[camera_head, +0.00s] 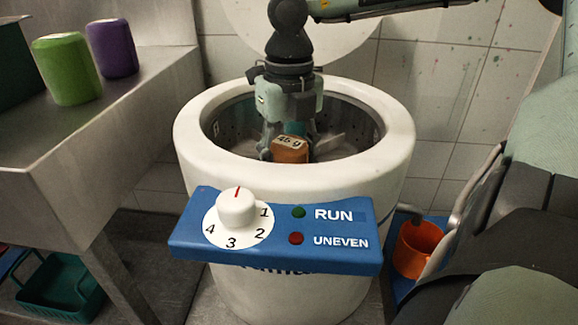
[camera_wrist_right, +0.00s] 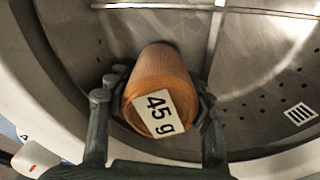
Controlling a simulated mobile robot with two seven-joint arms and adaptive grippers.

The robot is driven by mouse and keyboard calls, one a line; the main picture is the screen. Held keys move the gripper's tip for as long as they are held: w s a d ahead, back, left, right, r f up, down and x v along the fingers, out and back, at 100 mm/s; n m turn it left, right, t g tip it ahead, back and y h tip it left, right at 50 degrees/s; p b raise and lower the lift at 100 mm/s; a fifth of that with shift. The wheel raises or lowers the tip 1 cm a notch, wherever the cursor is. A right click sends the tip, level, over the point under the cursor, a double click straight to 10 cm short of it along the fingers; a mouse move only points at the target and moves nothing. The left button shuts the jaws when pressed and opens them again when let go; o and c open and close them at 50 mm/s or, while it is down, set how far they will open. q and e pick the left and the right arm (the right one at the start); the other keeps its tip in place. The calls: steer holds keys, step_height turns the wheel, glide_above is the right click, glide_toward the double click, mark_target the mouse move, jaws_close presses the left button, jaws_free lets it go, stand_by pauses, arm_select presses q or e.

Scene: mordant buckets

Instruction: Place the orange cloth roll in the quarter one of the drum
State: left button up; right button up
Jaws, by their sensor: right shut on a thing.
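The orange cloth roll (camera_head: 289,150) bears a "45 g" label. It also shows in the right wrist view (camera_wrist_right: 162,80), label end toward the camera. My right gripper (camera_head: 287,140) is shut on the roll inside the drum's mouth, with a finger on either side in the wrist view (camera_wrist_right: 155,112). The drum (camera_head: 390,140) is a white tub with a perforated metal inside and divider walls (camera_wrist_right: 216,45). A label of several dark bars (camera_wrist_right: 300,113) is on the inner wall at the right. I cannot tell whether the roll touches the drum floor. My left gripper is not in view.
A blue panel (camera_head: 275,238) with a numbered dial (camera_head: 237,208), RUN and UNEVEN lamps is on the drum's front. Green (camera_head: 66,69) and purple (camera_head: 112,49) rolls stand on the left counter. An orange bucket (camera_head: 416,247) is at right, a green basket (camera_head: 60,287) at lower left.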

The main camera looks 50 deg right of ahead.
steer(key=o, duration=1.4)
steer(key=shift+c, duration=0.2)
steer(key=shift+r+p, duration=0.45)
steer(key=shift+p, duration=0.1)
step_height(320, 180, up, 2)
steer(key=shift+w+p, duration=0.1)
steer(key=shift+p, duration=0.35)
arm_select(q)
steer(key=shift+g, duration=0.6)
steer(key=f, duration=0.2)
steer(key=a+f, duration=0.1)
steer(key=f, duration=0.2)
arm_select(e)
step_height(320, 180, up, 10)
steer(key=shift+r, duration=0.2)
